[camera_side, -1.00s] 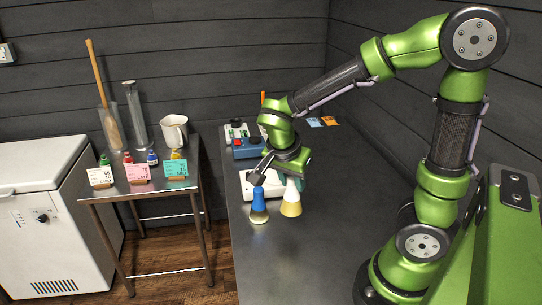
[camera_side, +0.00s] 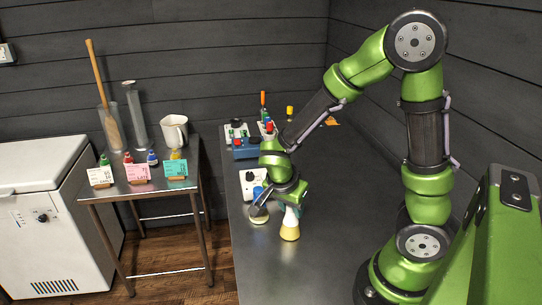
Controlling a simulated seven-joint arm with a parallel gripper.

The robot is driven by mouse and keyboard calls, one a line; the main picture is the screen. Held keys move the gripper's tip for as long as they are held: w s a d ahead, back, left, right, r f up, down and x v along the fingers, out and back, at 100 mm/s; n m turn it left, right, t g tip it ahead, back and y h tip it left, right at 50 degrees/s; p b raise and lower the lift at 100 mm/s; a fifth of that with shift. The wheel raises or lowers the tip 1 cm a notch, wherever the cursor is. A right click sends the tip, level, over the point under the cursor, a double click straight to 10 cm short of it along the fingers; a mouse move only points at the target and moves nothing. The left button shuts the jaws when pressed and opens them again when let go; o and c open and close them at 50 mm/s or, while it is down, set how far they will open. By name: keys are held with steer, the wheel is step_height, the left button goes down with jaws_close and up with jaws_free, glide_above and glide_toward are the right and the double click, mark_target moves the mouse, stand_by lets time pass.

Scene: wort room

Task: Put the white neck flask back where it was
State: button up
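The white neck flask (camera_side: 290,228), with a pale yellow lower part, is upright under my gripper (camera_side: 290,208). My gripper is shut around its white neck. I cannot tell whether the flask's base touches the bench or hangs just above it. A blue neck flask (camera_side: 260,217) stands on the bench just left of it, its neck partly hidden behind my gripper.
A white device (camera_side: 247,180) and a blue device (camera_side: 245,152) stand farther back on the dark bench (camera_side: 335,225). The bench is clear to the right and front. A side table at left holds coloured cards (camera_side: 138,173), small bottles, a white jug (camera_side: 174,131) and tall cylinders.

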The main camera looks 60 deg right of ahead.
steer(key=o, duration=0.5)
steer(key=s+a+r+n+t+y, duration=0.1)
steer(key=a+r+n+t+y, duration=0.1)
steer(key=r+n, duration=0.2)
steer(key=s+a+r+n+t+y, duration=0.2)
steer(key=r+n, duration=0.3)
steer(key=r, duration=0.3)
steer(key=s+a+r+n+t+y, duration=0.1)
steer(key=a+r+n+t+y, duration=0.1)
steer(key=a+r+n+t, duration=0.1)
steer(key=shift+s+a+r+n+y, duration=0.2)
steer(key=shift+a+r+n, duration=0.25)
steer(key=shift+r, duration=0.3)
steer(key=shift+s+a+r+n+y, duration=0.1)
steer(key=shift+s+a+r+n, duration=0.1)
steer(key=shift+r+n, duration=0.45)
